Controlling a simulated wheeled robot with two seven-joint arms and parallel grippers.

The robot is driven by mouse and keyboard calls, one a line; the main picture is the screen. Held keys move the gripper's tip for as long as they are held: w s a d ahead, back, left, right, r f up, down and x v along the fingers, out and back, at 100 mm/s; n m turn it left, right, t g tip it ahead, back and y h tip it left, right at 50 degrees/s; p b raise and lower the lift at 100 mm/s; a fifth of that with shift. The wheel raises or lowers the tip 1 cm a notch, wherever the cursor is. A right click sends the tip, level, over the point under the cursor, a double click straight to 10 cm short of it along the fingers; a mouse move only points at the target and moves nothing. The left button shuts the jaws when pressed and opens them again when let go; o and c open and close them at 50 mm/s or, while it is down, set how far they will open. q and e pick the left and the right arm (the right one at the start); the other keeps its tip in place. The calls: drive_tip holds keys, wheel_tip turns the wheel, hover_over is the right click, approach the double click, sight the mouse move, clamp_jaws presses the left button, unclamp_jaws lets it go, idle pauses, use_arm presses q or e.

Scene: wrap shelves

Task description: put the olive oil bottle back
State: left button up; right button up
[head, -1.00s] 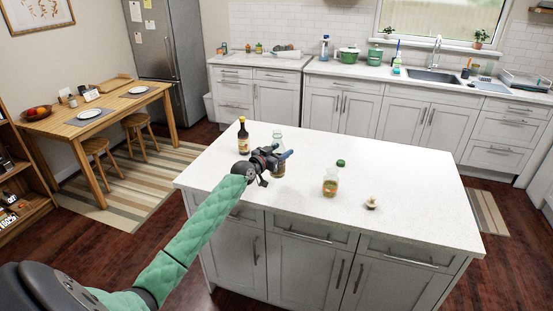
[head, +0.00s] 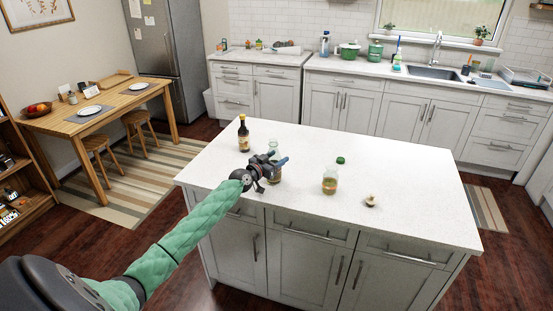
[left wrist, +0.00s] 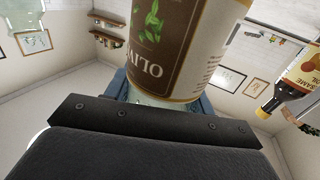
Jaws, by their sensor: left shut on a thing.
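The olive oil bottle (head: 274,174) is at the left part of the white island top, mostly behind my left gripper (head: 275,166) in the head view. My left gripper is shut on it. In the left wrist view the olive oil bottle (left wrist: 175,45) fills the top middle, with a dark label showing part of the word "OLIV" upside down. I cannot tell whether its base touches the island. My right gripper is not in view.
A dark sesame oil bottle (head: 243,135) stands behind and left of my gripper; it shows in the left wrist view (left wrist: 290,95). The island top (head: 420,190) is clear at far right.

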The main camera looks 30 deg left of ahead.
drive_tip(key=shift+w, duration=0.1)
use_arm(q)
drive_tip(key=o, duration=1.3)
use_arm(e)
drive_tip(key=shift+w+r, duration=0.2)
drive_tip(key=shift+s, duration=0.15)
